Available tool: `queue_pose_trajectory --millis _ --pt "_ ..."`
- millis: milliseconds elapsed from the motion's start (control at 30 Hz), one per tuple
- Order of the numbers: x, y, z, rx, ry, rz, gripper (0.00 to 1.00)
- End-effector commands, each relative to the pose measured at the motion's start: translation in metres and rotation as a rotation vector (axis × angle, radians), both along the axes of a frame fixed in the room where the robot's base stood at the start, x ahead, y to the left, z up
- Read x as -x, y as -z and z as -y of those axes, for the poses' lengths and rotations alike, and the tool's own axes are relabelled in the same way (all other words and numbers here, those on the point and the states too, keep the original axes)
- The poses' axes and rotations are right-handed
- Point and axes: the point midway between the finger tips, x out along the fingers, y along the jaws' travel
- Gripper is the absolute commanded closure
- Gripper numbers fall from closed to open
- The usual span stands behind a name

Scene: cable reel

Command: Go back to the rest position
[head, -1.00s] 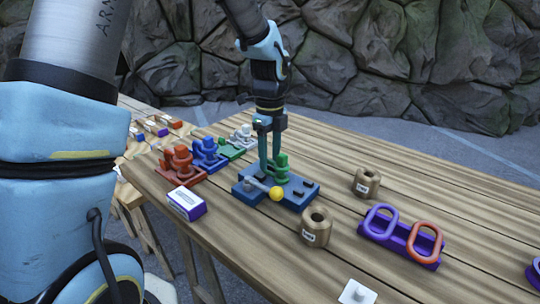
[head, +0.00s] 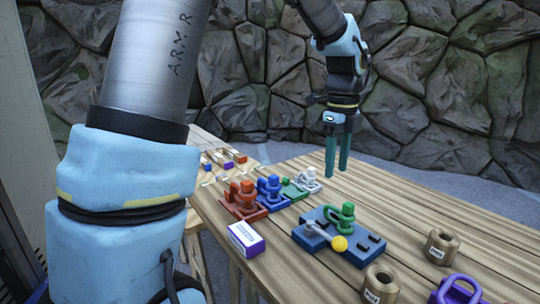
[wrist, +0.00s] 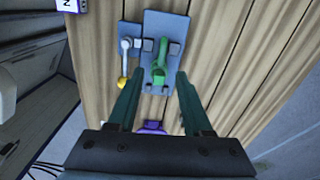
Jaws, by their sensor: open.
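My gripper (head: 337,172) is open and empty, raised above the wooden table. In the head view it is above and behind the blue base plate (head: 372,246). The plate carries a green upright part with a loop (head: 345,213) and a grey lever with a yellow knob (head: 340,243). In the wrist view my open fingers (wrist: 157,100) point toward the plate (wrist: 165,25), with the green part (wrist: 160,62) appearing between and beyond the fingertips. Nothing is between the jaws.
A red fixture (head: 243,200), a blue one (head: 271,192) and a white one (head: 307,180) stand left of the plate. A white and purple box (head: 245,239) lies near the table's front edge. Brass spools (head: 441,246) stand at right. A stone wall (head: 440,90) rises behind.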

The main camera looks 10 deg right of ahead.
Motion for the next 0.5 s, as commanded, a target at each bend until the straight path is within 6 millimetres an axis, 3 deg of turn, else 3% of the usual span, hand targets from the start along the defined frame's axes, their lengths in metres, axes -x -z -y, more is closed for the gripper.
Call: queue_pose_trajectory --millis 167,267,500 --pt "-0.014 0.019 -0.061 0.011 -0.436 0.015 0.50" --pt "-0.017 0.034 -0.110 0.029 -0.801 0.027 0.50" --pt "0.001 0.068 -0.218 0.093 -1.685 0.043 0.50"
